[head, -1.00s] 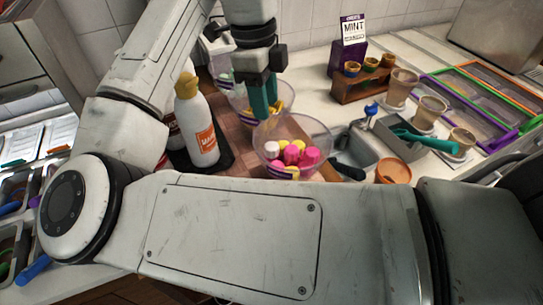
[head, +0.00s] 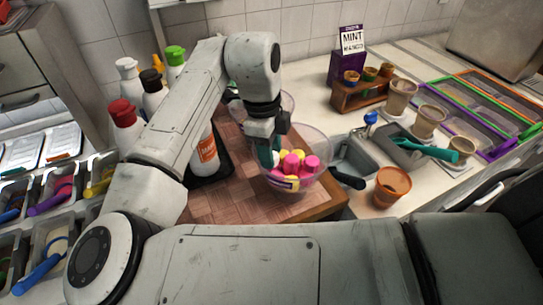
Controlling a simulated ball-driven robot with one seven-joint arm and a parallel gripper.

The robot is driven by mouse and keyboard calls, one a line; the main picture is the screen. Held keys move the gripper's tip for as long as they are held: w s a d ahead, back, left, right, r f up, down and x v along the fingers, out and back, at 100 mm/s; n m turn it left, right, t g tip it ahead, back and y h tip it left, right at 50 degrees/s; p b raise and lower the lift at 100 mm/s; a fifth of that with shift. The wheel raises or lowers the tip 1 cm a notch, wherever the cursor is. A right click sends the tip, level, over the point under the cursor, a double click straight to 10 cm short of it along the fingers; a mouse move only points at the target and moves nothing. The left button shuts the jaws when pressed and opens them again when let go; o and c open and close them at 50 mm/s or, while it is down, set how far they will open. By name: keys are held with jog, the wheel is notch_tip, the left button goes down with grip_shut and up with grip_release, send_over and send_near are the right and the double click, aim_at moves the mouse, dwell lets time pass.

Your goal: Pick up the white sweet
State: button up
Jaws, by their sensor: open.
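A clear bowl (head: 322,150) holds several pink sweets (head: 310,163) and yellow sweets (head: 284,155). I cannot make out the white sweet for certain. Pale patches low at the bowl's front left may be a sweet or part of the bowl's printed label. My gripper (head: 270,160) points down into the left side of this bowl, with its teal fingers beside the sweets. It is open. The fingertips are partly hidden, and I cannot tell whether they touch a sweet.
A second clear bowl (head: 288,103) stands behind my gripper. Several sauce bottles (head: 127,120) stand at the left. A dark-handled scoop (head: 347,179) and an orange cup (head: 392,186) are to the right. The wooden board (head: 228,200) is clear in front.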

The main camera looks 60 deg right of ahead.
jog(key=shift+f, duration=0.4)
jog(key=shift+c, duration=0.2)
jog(key=c, duration=0.4)
jog(key=shift+r, duration=0.15)
